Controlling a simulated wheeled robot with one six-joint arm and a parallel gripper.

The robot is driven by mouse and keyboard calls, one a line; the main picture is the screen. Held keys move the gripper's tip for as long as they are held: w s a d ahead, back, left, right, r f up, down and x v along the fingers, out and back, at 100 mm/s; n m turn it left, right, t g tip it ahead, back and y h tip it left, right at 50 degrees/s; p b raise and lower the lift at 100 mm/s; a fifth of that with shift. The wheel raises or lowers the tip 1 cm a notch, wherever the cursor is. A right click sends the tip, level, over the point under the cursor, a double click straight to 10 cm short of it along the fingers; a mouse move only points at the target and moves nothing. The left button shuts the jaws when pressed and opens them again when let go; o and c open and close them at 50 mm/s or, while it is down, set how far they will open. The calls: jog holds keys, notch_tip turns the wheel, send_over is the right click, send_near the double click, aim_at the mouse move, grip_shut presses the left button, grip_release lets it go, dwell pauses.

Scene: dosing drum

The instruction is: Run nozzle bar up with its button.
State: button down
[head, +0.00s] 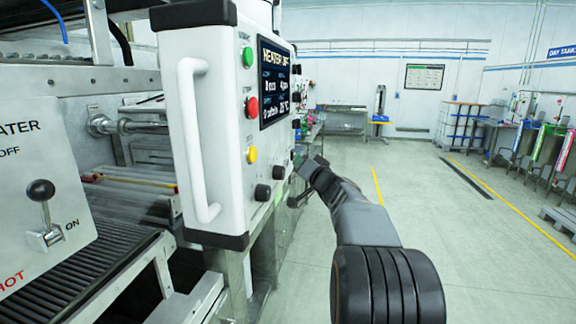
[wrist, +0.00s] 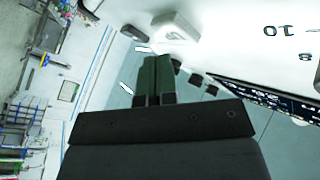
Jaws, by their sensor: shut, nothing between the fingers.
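A white control cabinet (head: 222,120) stands left of centre in the head view. Its side carries a green button (head: 247,57), a red button (head: 252,107), a yellow button (head: 251,154) and black knobs (head: 262,192). I cannot read which button belongs to the nozzle bar, and I cannot pick out the bar itself. My gripper (head: 303,167) is right of the cabinet, its tip partly hard to make out against the machine. In the wrist view my gripper (wrist: 155,75) is shut and empty, its fingers side by side near a pale panel part (wrist: 178,33).
A dark display (head: 274,82) is on the cabinet, and a white handle (head: 194,140) runs down its near side. A heater lever (head: 42,208) is at far left. The floor (head: 480,250) on the right is clear; drums (head: 530,140) stand beyond it.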

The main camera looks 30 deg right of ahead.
jog(key=shift+w+a+b, duration=0.55)
jog(key=shift+a+b, duration=0.05)
jog(key=shift+b, duration=0.5)
dwell(0.9)
jog(key=shift+s+d, duration=0.15)
jog(key=shift+s+d+b, duration=0.45)
jog(key=shift+b, duration=0.1)
jog(key=shift+s+d+b, duration=0.9)
jog(key=shift+s+d, duration=0.85)
jog(key=shift+d, duration=0.05)
